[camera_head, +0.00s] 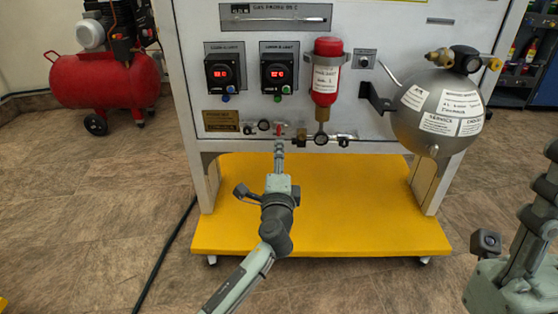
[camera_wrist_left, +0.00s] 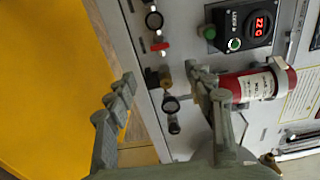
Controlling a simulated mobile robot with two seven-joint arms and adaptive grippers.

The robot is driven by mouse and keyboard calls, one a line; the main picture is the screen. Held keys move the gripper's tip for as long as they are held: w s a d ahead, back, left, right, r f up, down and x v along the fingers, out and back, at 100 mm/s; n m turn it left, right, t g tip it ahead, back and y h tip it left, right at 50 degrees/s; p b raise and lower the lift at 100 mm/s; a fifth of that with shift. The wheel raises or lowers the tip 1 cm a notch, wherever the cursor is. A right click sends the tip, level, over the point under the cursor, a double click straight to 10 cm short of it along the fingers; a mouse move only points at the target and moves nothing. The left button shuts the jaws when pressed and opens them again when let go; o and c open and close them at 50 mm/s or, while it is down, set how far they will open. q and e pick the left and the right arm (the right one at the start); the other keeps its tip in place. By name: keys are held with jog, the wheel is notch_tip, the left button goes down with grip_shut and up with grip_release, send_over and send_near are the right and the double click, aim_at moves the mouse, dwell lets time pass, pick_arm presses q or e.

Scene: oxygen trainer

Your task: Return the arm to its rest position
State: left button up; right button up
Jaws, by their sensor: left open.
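My left gripper (camera_head: 279,147) is in front of the lower part of the trainer panel (camera_head: 380,130), just below a small red-handled valve (camera_head: 280,129). In the left wrist view its two fingers are spread, with the gripper open (camera_wrist_left: 160,80) and nothing held between them. Small valve fittings (camera_wrist_left: 169,103) show behind the gap; I cannot tell whether a finger touches them. My right gripper (camera_head: 535,215) is at the right edge, partly cut off, pointing upward. Its finger opening is unclear.
A red cylinder (camera_head: 325,75) and a grey tank (camera_head: 438,110) are mounted on the panel. Two controllers with red displays (camera_head: 222,71) sit to the left. The yellow base (camera_head: 330,215) lies below. A red compressor (camera_head: 104,82) stands far left.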

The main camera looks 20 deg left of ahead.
pick_arm(q)
jog(key=shift+s+d, duration=0.1)
jog(key=shift+s, duration=0.15)
jog(key=shift+d, duration=0.1)
